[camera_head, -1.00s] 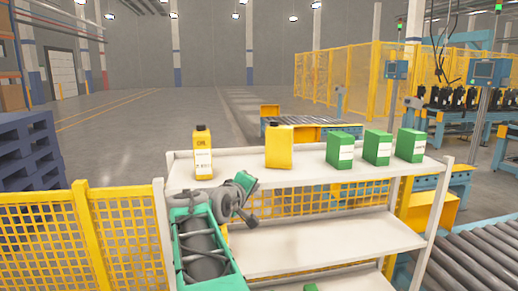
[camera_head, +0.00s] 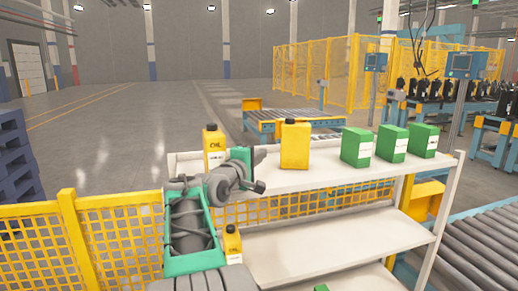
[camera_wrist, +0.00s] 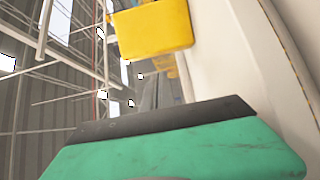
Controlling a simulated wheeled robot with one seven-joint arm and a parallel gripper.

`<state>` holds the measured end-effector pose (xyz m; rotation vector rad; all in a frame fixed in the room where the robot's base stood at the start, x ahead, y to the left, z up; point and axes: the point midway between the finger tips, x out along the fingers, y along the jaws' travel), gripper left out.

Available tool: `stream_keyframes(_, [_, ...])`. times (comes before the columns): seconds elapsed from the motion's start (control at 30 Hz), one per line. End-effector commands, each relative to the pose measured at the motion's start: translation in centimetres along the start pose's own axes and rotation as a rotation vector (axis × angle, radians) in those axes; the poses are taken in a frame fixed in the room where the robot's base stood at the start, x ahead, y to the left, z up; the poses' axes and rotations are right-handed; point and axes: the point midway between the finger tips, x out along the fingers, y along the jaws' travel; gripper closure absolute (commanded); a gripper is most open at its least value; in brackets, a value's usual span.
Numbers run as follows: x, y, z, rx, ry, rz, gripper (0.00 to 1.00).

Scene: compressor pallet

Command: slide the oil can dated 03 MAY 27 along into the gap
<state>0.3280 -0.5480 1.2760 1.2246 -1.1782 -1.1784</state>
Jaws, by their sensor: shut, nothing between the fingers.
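A yellow oil can (camera_head: 213,146) with a white label stands upright at the left of the white top shelf. A second yellow can (camera_head: 295,144), with no label showing, stands to its right, with a gap between them. A smaller yellow can (camera_head: 232,244) stands on the shelf below. No date is legible. My gripper (camera_head: 254,156) is shut and empty at the top shelf, between the upper two cans in the picture; contact cannot be told. In the wrist view its teal and dark end (camera_wrist: 165,122) fills the bottom, with a yellow can (camera_wrist: 155,28) beyond, apart from it.
Three green boxes (camera_head: 357,147) (camera_head: 391,143) (camera_head: 423,140) stand at the right of the top shelf (camera_head: 335,177). Yellow mesh fence (camera_head: 120,240) is at the left. A roller conveyor (camera_head: 480,225) runs at the right.

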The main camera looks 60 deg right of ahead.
Motion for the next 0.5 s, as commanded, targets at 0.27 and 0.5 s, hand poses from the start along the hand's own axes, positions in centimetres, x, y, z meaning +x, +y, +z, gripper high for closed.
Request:
stream_keyframes(0.27, [5.1,0.1,0.1,-0.001,-0.003,-0.004,1.00])
stream_keyframes(0.5, [8.8,0.1,0.0,0.000,-0.001,-0.003,1.00])
